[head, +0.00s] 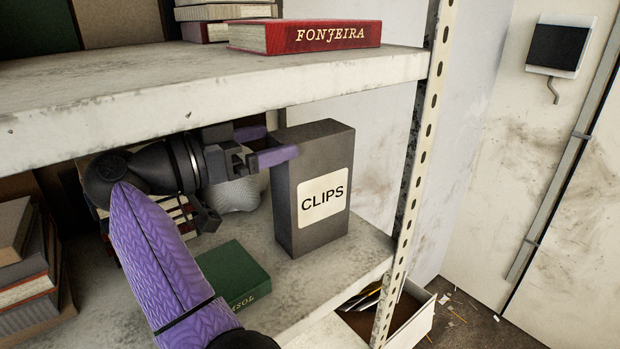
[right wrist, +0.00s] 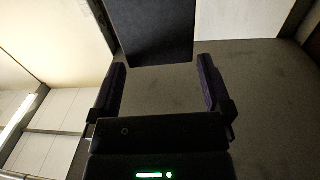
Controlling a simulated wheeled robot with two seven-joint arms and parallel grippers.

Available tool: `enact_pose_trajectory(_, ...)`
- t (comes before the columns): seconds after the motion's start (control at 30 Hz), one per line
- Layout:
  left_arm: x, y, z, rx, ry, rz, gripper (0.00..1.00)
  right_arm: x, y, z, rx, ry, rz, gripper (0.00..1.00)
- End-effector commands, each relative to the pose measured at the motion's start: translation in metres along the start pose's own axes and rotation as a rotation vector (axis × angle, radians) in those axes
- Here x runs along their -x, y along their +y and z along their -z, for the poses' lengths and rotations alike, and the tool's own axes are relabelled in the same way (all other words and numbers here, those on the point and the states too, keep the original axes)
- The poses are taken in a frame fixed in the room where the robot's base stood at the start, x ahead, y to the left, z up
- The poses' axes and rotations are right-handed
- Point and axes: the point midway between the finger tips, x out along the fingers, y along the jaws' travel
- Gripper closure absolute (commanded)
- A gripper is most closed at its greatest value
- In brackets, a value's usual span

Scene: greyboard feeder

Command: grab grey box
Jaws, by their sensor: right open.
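The grey box (head: 322,225) stands upright on the middle shelf and has a white CLIPS label on its front. My right gripper (head: 271,143) is at the upper left part of the box, with its purple fingers open. The nearer finger overlaps the box's left side, and the farther finger is partly hidden behind the box. In the right wrist view, the dark face of the box (right wrist: 150,30) is ahead, between the lines of the two open fingers (right wrist: 162,68). I cannot tell whether the fingers touch it. My left gripper is not in view.
An upper shelf (head: 215,90) is close above my right gripper and holds a red book (head: 305,36). A green book (head: 234,273) lies in front of the box's left side. A perforated post (head: 421,150) stands to the right. An open carton (head: 415,322) is below.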

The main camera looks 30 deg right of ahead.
Motion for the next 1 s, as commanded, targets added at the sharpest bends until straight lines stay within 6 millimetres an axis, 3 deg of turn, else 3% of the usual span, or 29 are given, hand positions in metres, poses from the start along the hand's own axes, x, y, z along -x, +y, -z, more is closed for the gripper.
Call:
enact_pose_trajectory(0.3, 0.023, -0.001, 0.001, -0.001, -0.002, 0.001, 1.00, -0.053, 0.002, -0.008, 0.001, 0.000, -0.002, 0.00)
enact_pose_trajectory(0.53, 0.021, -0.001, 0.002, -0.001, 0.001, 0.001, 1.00, -0.056, 0.002, -0.010, 0.001, 0.001, -0.001, 0.02)
enact_pose_trajectory(1.0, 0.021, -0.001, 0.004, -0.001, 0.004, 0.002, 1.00, -0.056, 0.002, -0.010, 0.000, 0.001, -0.001, 1.00)
